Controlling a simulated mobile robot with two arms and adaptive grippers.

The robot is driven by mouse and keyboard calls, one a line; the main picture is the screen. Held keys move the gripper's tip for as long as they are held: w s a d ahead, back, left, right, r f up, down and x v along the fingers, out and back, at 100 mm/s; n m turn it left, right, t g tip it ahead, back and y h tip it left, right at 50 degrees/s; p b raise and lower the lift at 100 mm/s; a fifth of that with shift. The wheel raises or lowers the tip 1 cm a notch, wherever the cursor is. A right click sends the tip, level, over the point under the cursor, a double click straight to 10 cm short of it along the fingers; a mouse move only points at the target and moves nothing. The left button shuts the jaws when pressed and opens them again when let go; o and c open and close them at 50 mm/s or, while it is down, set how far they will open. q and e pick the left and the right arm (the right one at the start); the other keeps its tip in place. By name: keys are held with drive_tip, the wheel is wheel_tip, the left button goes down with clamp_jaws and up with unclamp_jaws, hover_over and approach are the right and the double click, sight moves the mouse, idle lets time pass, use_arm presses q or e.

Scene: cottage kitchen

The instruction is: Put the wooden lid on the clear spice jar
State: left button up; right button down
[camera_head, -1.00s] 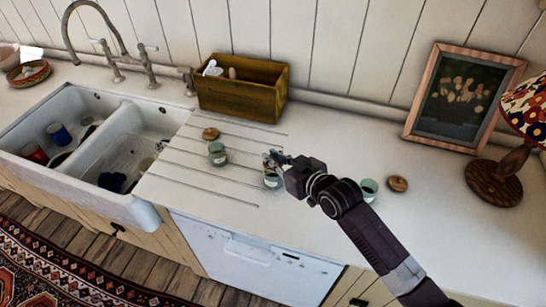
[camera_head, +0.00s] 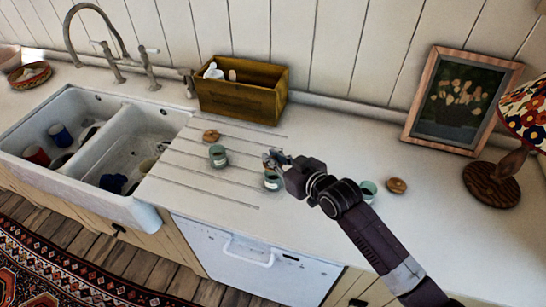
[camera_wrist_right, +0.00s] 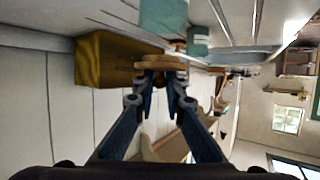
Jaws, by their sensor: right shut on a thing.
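Three small greenish glass jars stand on the counter in the head view: a left jar (camera_head: 218,157), a middle jar (camera_head: 271,183) and a right jar (camera_head: 368,190). My right gripper (camera_head: 270,158) is at the mouth of the middle jar. In the right wrist view my right gripper (camera_wrist_right: 161,80) is shut on a round wooden lid (camera_wrist_right: 162,62). The lid lies across the mouth end of a teal-looking jar (camera_wrist_right: 163,20); I cannot tell whether they touch. My left gripper is not in view.
One loose wooden lid (camera_head: 211,134) lies behind the left jar, another (camera_head: 397,185) beside the right jar. A wooden box (camera_head: 240,98) stands at the back wall. The sink (camera_head: 75,140) is left; a picture frame (camera_head: 430,140) and lamp (camera_head: 494,184) are right.

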idle(0.5)
drive_tip(key=c, duration=2.3)
unclamp_jaws()
drive_tip(key=shift+o, duration=0.2)
drive_tip(key=shift+p+v, duration=0.75)
drive_tip(key=shift+p, duration=0.05)
drive_tip(key=p+v, duration=0.2)
drive_tip(key=v, duration=0.7)
drive_tip(key=shift+s+d, duration=0.2)
drive_tip(key=shift+s, duration=0.05)
